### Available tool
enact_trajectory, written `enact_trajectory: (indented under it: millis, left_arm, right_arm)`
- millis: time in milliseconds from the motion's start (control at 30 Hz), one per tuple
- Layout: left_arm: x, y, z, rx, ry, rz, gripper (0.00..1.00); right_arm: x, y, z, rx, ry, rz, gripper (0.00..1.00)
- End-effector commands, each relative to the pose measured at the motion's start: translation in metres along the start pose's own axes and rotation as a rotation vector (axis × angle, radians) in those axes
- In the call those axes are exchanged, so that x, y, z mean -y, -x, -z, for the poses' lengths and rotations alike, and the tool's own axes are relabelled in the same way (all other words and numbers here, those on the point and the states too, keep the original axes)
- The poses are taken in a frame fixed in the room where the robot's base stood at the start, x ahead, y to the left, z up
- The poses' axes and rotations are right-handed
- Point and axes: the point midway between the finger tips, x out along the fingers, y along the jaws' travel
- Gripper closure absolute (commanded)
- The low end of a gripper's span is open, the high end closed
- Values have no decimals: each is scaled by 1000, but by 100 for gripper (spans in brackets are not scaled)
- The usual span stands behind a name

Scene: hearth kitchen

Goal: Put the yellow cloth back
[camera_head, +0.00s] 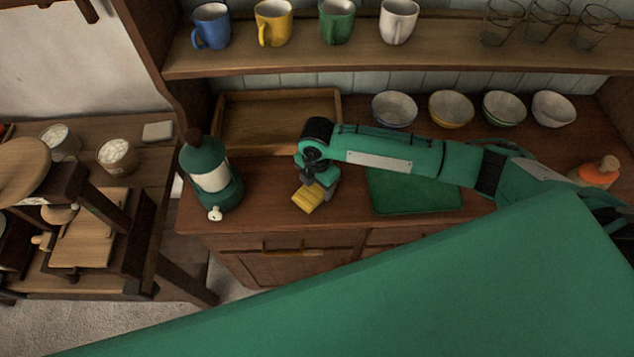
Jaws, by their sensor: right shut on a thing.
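The yellow cloth (307,198) is a small folded block near the front edge of the dresser counter. My right gripper (319,190) comes in from the right, points down, and is shut on the cloth. The fingers hide part of it. I cannot tell whether the cloth touches the counter or hangs just above it. My left gripper is not in view.
A green and white canister with a spout (211,178) stands left of the cloth. An empty wooden tray (226,118) lies behind. A green mat (410,205) lies partly under my right arm. Several bowls (395,108) stand at the back, below shelved mugs (337,22) and glasses (546,20).

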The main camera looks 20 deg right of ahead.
Motion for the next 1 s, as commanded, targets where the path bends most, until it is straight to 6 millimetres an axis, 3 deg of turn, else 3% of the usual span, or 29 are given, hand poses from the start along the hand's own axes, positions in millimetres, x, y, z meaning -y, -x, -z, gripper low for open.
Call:
enact_trajectory:
  millis: [100, 133, 200, 233, 633, 1000]
  left_arm:
    - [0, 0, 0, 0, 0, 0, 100]
    - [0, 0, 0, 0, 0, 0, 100]
    - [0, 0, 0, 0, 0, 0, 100]
    - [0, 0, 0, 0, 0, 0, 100]
    - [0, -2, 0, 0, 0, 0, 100]
    - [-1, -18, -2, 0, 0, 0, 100]
  right_arm:
    - [0, -3, 0, 0, 0, 0, 57]
    - [0, -3, 0, 0, 0, 0, 33]
    - [0, -2, 0, 0, 0, 0, 19]
    - [0, -2, 0, 0, 0, 0, 17]
    - [-1, 8, 0, 0, 1, -3, 17]
    - [-1, 82, 0, 0, 0, -4, 17]
